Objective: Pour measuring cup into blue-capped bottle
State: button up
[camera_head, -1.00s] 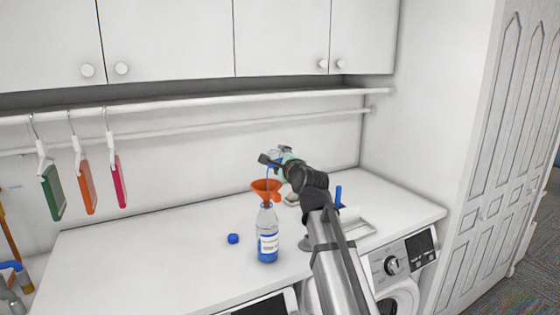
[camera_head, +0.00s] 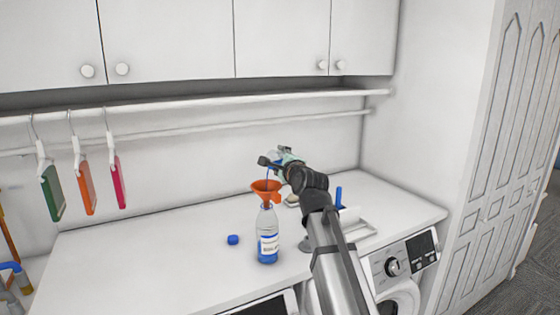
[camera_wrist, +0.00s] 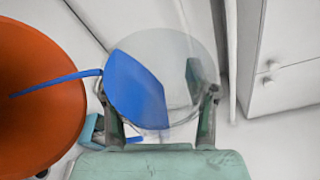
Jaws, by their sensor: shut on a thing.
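A clear bottle (camera_head: 268,236) with blue liquid in its lower part stands upright on the counter. An orange funnel (camera_head: 266,192) sits in its neck; the funnel (camera_wrist: 38,100) also fills the left of the wrist view. My gripper (camera_head: 276,160) is shut on the clear measuring cup (camera_wrist: 190,62) and holds it tilted above and beside the funnel. Blue liquid (camera_wrist: 138,88) lies in the cup, and a thin blue stream (camera_wrist: 55,84) runs from it into the funnel. The blue cap (camera_head: 233,239) lies on the counter left of the bottle.
A white tray-like thing (camera_head: 358,229) and a blue upright object (camera_head: 338,197) are behind my arm on the right. A rail (camera_head: 200,105) with hanging coloured boards runs along the wall. The counter's left side (camera_head: 130,255) is clear.

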jog(key=shift+s+a+f+n+t+b, duration=0.1)
jog(key=shift+n+t+b, duration=0.2)
jog(key=shift+n+b, duration=0.9)
jog(key=shift+s+a+f+n+t+b, duration=0.1)
jog(key=shift+n+t+b, duration=0.2)
jog(key=shift+b, duration=1.75)
dwell(4.8)
